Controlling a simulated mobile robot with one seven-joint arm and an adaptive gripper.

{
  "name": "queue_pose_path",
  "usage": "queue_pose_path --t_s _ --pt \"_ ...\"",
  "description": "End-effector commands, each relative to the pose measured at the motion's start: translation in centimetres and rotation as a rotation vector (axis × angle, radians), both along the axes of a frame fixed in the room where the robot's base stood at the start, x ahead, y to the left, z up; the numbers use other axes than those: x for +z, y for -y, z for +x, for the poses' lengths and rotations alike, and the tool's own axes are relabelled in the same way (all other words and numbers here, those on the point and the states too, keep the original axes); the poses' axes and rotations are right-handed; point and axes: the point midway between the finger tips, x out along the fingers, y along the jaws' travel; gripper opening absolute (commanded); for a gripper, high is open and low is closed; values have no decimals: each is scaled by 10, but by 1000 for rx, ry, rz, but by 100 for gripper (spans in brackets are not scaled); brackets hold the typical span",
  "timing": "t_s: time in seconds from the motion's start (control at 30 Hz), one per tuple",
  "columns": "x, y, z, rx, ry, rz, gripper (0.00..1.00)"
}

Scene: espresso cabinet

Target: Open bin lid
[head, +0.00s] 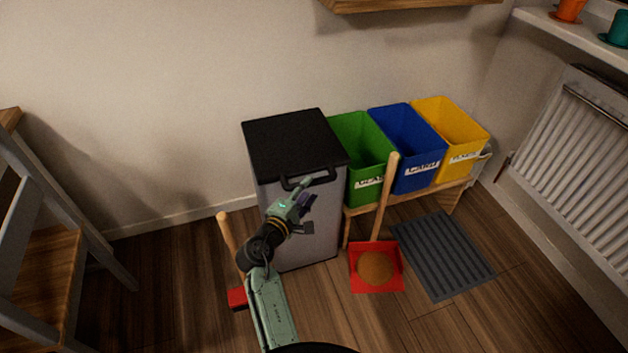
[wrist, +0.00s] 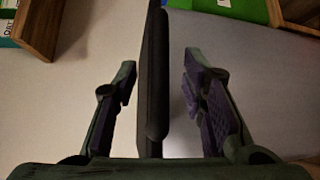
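The grey bin (head: 302,225) stands upright against the wall, with its black lid (head: 292,140) shut flat on top. A black handle (head: 325,177) sticks out from the lid's front edge. My gripper (head: 304,192) is at the bin's front by the handle, coming from below. In the wrist view my gripper (wrist: 161,75) is open, its two fingers on either side of a black bar (wrist: 157,85), which looks like the handle. Gaps show between the bar and both fingers. The middle of the handle is partly hidden by the gripper in the head view.
Green (head: 360,150), blue (head: 412,150) and yellow (head: 455,135) open bins stand on a wooden bench to the right. A red dustpan (head: 363,284) with an upright stick stands in front. A wooden shelf (head: 400,4) hangs above. A chair (head: 45,240) is at left.

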Motion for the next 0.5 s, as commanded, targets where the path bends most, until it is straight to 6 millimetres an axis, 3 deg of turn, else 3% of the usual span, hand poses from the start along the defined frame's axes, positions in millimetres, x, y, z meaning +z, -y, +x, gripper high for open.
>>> queue_pose_path --t_s 0.2,0.5 --pt "-4 15 31 1 1 2 38" --pt "-7 22 43 3 1 2 38"
